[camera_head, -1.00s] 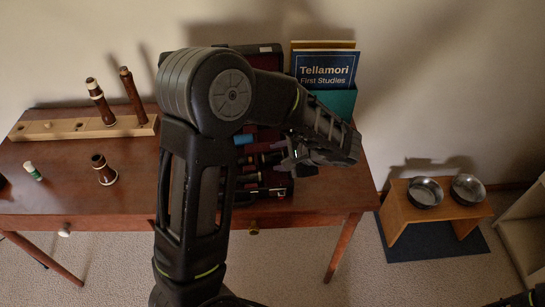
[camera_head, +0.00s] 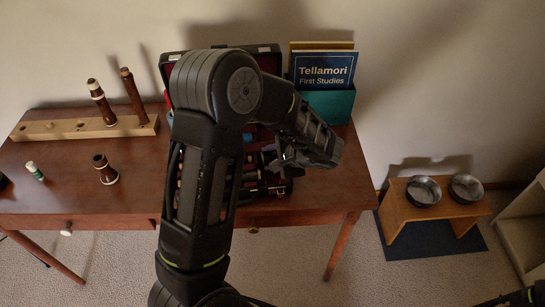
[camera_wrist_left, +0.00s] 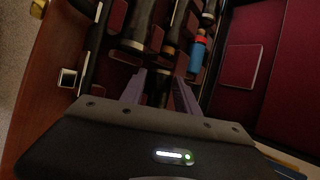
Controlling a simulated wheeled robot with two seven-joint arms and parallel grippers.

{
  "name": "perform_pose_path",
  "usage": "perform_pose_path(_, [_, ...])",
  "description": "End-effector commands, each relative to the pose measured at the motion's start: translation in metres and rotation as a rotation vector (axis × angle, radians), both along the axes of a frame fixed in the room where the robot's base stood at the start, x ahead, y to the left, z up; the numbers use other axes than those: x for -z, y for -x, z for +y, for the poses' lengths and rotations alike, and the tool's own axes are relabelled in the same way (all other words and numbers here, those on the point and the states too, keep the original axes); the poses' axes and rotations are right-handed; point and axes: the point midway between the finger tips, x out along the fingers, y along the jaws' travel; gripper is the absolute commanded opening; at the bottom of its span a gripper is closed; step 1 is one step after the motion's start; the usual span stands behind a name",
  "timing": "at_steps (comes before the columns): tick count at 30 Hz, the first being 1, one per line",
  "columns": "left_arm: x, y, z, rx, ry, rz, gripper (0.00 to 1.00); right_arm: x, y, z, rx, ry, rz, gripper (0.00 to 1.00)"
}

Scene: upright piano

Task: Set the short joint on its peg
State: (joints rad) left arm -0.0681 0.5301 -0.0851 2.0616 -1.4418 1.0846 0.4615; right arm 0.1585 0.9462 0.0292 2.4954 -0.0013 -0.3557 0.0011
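A short brown joint with a pale ring (camera_head: 105,170) stands upright on the table. A pale wooden peg board (camera_head: 75,128) lies at the back left, with two longer brown joints (camera_head: 101,101) (camera_head: 132,95) upright at its right part and bare spots to their left. I cannot tell for sure which piece is the task's short joint. My left gripper (camera_head: 280,163) is over the open red-lined case (camera_head: 268,50). In the left wrist view its fingers (camera_wrist_left: 160,78) are apart, with a dark ringed piece (camera_wrist_left: 160,92) showing between them; I see no grip.
The case holds several dark pieces and a blue-and-red item (camera_wrist_left: 198,52). A blue book (camera_head: 324,69) in a teal holder (camera_head: 330,105) stands right of it. A small green-and-white tube (camera_head: 35,171) is at the table's left. A low bench with two bowls (camera_head: 423,191) stands right.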

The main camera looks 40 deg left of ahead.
Motion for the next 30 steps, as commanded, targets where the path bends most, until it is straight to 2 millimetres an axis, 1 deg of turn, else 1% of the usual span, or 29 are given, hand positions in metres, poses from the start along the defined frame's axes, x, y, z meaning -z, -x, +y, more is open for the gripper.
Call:
perform_pose_path(1, [0.0036, 0.0024, 0.0024, -0.004, 0.0, 0.006, 0.42, 0.0009, 0.0, 0.0, 0.0, 0.0, 0.0, 0.36])
perform_pose_path(8, [0.0044, 0.0033, 0.0029, -0.006, 0.001, 0.008, 0.42, 0.0012, 0.0, 0.0, 0.0, 0.0, 0.0, 0.36])
perform_pose_path(9, [0.0045, 0.0033, 0.0029, -0.007, 0.0, 0.008, 0.36, 0.0012, 0.0, 0.0, 0.0, 0.0, 0.0, 0.36])
perform_pose_path(22, [0.0056, 0.0044, 0.0025, -0.008, 0.002, 0.011, 0.01, 0.0013, 0.0, 0.0, 0.0, 0.0, 0.0, 0.36])
perform_pose_path(23, [0.0057, 0.0044, 0.0023, -0.007, 0.003, 0.011, 0.0, 0.0013, 0.0, 0.0, 0.0, 0.0, 0.0, 0.36])
perform_pose_path(30, [0.0063, 0.0049, 0.0016, -0.007, 0.005, 0.013, 0.0, 0.0013, 0.0, 0.0, 0.0, 0.0, 0.0, 0.36])
